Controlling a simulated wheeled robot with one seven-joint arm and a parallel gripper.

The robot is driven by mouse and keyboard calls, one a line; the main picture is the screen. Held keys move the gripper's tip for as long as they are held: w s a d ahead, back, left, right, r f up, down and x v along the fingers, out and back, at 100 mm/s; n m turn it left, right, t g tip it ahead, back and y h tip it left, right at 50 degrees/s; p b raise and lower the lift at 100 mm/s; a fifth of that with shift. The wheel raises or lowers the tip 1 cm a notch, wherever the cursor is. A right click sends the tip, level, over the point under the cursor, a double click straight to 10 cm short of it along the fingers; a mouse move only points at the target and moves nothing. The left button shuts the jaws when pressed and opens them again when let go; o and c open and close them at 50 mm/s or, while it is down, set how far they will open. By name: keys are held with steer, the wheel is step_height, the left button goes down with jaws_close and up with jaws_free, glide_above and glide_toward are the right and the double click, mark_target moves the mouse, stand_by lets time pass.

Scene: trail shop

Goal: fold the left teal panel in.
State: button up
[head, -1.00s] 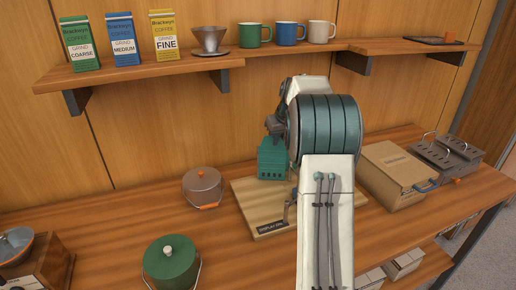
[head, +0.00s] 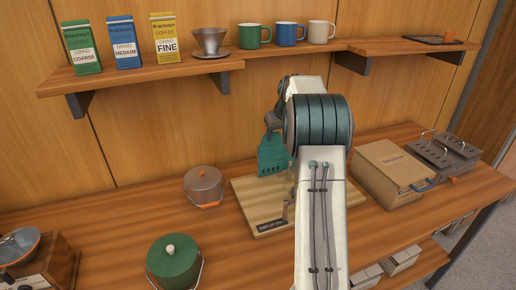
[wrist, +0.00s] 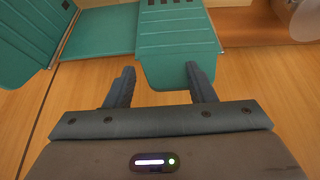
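In the wrist view, my gripper (wrist: 159,72) has its two dark fingers spread apart. The rounded edge of a slotted teal panel (wrist: 178,40) lies between and beyond the fingertips; the right finger overlaps it, and I cannot tell whether they touch. A plain teal panel (wrist: 100,32) adjoins it on the left, and another teal panel (wrist: 28,42) with a pale edge stands at the far left. In the head view, a slotted teal panel (head: 273,160) stands above the wooden display board (head: 258,226). My arm hides the rest of the teal piece there.
A tan box (head: 391,172) and a grey stove (head: 442,153) are at right. A shelf (head: 160,73) with cups and coffee packs runs above. Counter between the pots and board is clear.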

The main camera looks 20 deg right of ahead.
steer(key=shift+r, duration=0.1)
step_height(320, 180, up, 9)
steer(key=p, duration=0.6)
steer(key=shift+p, duration=0.4)
